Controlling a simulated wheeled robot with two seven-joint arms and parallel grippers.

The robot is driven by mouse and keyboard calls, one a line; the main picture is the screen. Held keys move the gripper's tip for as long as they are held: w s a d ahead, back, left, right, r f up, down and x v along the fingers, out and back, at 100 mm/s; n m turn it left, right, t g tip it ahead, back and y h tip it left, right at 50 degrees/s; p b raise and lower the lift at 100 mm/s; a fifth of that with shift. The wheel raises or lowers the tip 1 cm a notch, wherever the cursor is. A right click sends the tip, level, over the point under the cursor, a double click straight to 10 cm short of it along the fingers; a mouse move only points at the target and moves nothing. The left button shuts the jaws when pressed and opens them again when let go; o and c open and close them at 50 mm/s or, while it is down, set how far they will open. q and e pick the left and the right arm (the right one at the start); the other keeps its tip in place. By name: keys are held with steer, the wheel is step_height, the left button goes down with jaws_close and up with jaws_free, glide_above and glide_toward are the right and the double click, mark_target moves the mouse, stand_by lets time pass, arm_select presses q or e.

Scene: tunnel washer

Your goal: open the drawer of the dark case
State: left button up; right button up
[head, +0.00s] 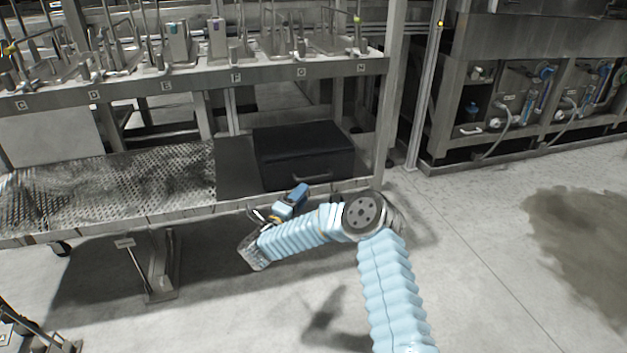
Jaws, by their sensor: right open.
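The dark case (303,146) is a black box on the lower shelf of the rack, near its right end. Its front faces me and carries a bar handle (319,177) low on the right part. The drawer front looks flush with the case, so it appears closed. My right gripper (262,213) is open, in front of the shelf edge, below and left of the handle. It is apart from the handle, and nothing shows between its fingers. Its fingertips are small and partly hidden by the wrist. My left gripper is not in view.
The lower shelf (110,185) has a perforated metal plate left of the case. An upper shelf (200,80) with lettered fixtures overhangs it. A rack post (386,120) stands right of the case. Machinery (540,95) is at the back right. The floor (480,240) is clear.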

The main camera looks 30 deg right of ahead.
mark_target(304, 157)
steer(key=f+x, duration=0.1)
steer(key=x, duration=0.6)
steer(key=shift+r, duration=0.5)
steer(key=shift+w+d, duration=0.1)
jaws_close()
